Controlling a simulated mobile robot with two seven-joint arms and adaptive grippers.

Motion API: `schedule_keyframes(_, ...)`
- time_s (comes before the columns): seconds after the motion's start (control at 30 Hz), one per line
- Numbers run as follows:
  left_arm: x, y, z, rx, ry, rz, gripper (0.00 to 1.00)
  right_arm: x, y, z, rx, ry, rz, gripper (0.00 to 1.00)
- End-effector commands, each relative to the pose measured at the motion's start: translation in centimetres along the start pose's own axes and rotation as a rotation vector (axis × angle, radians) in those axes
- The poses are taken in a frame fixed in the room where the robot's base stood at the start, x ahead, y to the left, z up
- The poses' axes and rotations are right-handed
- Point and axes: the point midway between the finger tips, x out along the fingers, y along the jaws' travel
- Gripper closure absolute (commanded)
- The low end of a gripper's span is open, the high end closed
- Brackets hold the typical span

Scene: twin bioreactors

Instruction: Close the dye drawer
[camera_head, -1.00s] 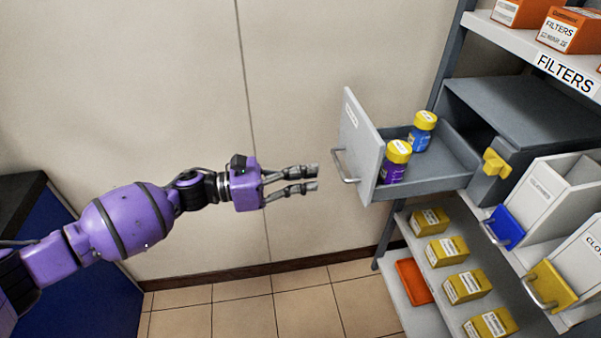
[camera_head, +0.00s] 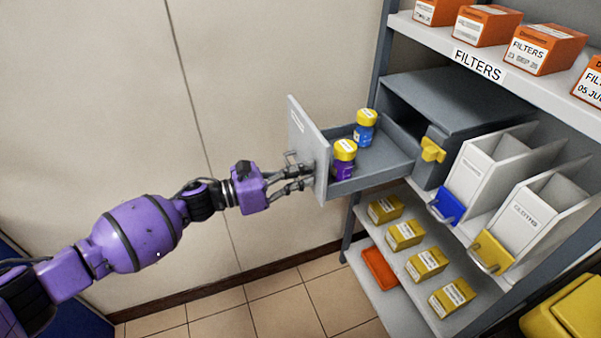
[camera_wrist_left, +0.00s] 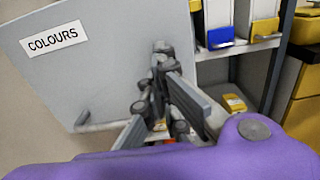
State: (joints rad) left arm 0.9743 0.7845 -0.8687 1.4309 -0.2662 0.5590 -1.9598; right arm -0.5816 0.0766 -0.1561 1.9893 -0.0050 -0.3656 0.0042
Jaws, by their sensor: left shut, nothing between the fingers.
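The dye drawer (camera_head: 372,168) is pulled out of its grey cabinet (camera_head: 465,100). It holds a blue jar (camera_head: 364,133) and a purple jar (camera_head: 343,167), both upright with yellow lids. Its pale front panel (camera_head: 304,130) faces left; in the left wrist view the panel (camera_wrist_left: 95,75) carries a "COLOURS" label (camera_wrist_left: 53,40). My left gripper (camera_head: 304,177) is shut and empty, its fingertips at the lower outer face of the panel, beside the handle. Contact is not clear. The fingers (camera_wrist_left: 162,55) also show in the left wrist view. My right gripper is not in view.
A yellow latch-like part (camera_head: 432,150) sits on the cabinet beside the drawer. White bins (camera_head: 490,170) stand to its right, and yellow boxes (camera_head: 404,235) with a red tray (camera_head: 380,268) lie below. Orange filter boxes (camera_head: 488,22) are on the top shelf. The wall side is free.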

Motion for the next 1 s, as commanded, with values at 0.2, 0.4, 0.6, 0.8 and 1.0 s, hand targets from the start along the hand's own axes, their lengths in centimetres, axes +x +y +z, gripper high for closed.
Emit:
schedule_keyframes(0.2, 1.2, -0.1, -0.1, -0.001, -0.002, -0.002, 1.0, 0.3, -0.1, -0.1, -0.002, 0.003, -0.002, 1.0)
schedule_keyframes(0.4, 4.6, -0.1, -0.3, -0.003, -0.003, -0.002, 1.0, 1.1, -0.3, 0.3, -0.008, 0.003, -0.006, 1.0)
schedule_keyframes(0.6, 9.9, -0.1, -0.4, -0.003, -0.003, -0.003, 1.0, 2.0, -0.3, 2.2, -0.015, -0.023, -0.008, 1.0)
schedule_keyframes(0.8, 15.5, -0.2, -0.5, -0.003, -0.003, -0.004, 1.0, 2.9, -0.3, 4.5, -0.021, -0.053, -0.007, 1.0)
schedule_keyframes(1.0, 20.5, -0.2, -0.5, -0.002, -0.001, -0.003, 1.0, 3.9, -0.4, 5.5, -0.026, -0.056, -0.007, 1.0)
